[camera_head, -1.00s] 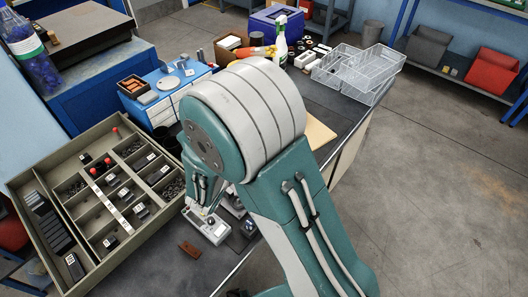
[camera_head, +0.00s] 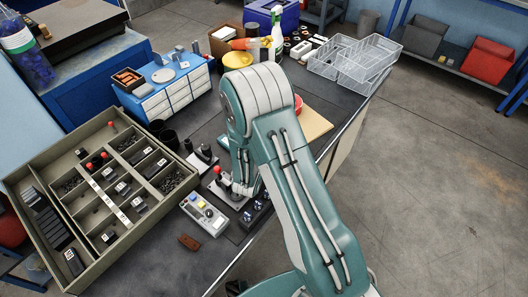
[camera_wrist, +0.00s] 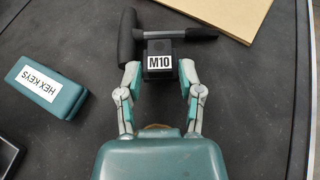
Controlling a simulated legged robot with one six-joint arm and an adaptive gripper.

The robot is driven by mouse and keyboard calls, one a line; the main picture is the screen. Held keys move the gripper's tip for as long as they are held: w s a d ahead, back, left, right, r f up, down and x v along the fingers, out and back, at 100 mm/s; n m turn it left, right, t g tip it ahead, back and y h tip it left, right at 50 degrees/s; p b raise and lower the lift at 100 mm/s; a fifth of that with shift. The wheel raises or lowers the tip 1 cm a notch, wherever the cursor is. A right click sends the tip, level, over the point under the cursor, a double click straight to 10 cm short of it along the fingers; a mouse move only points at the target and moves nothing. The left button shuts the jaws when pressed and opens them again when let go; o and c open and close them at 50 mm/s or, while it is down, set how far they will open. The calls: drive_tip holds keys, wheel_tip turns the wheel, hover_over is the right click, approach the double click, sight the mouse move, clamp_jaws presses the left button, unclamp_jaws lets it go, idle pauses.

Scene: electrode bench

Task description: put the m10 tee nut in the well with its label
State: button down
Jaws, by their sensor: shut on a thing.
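The M10 tee nut (camera_wrist: 159,68) is a black block with a white M10 label. In the wrist view, my gripper (camera_wrist: 161,83) is shut on it, with a fingertip on each side. In the head view, my arm hides the tee nut, and the fingertips do not show clearly. The wells are in a large olive tray (camera_head: 137,231) at the left of the head view. Several hold black parts with white labels, too small to read, so I cannot tell which well is for M10.
A black mallet (camera_wrist: 127,40) lies just beyond the tee nut in the wrist view. A teal hex keys box (camera_wrist: 46,88) is to the left, and a tan board (camera_wrist: 225,12) beyond. A grey button box (camera_head: 204,214) and a red-knobbed joystick (camera_head: 218,171) stand between tray and arm.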

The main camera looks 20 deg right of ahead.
drive_tip(key=shift+a+f, duration=0.1)
drive_tip(key=shift+f, duration=0.35)
drive_tip(key=shift+c, duration=1.3)
unclamp_jaws()
drive_tip(key=shift+f, duration=0.1)
